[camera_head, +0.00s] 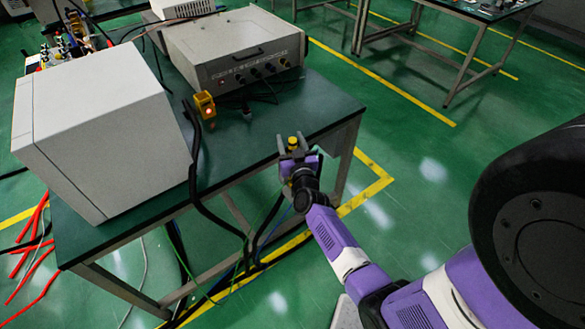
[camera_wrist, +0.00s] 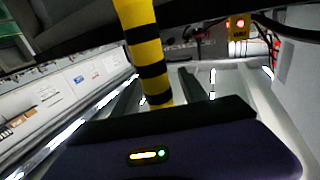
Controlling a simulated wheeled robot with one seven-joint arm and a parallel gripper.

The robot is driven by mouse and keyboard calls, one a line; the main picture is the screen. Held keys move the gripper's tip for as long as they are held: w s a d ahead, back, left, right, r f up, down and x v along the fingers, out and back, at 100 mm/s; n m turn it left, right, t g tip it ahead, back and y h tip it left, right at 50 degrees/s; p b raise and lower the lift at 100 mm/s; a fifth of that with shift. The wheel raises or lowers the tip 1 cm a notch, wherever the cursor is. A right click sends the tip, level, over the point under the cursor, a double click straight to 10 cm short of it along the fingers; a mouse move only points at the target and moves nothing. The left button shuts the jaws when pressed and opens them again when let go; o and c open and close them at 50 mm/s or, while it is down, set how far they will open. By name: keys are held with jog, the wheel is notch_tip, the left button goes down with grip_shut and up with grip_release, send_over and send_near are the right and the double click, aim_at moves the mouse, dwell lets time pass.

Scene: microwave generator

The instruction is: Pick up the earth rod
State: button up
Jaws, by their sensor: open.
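The earth rod (camera_wrist: 145,50) is a yellow rod with black bands, running from the top edge down to the gripper body in the wrist view. In the head view only a short yellow piece of the rod (camera_head: 293,142) shows at the gripper, by the front right edge of the green table. My gripper (camera_head: 298,160) is at the rod, with its jaws open. In the wrist view the rod appears between the two pale fingers, with room at its right. I cannot tell whether either finger touches it. The rod's lower part is hidden by my gripper.
The green table (camera_head: 150,195) holds a large white box (camera_head: 105,125), a grey instrument (camera_head: 235,55) and a small yellow device with a lit orange light (camera_head: 205,105). Black cables (camera_head: 195,180) hang over the table's front edge. Open green floor (camera_head: 420,180) lies to the right.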

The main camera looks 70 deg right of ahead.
grip_shut()
dwell(1.4)
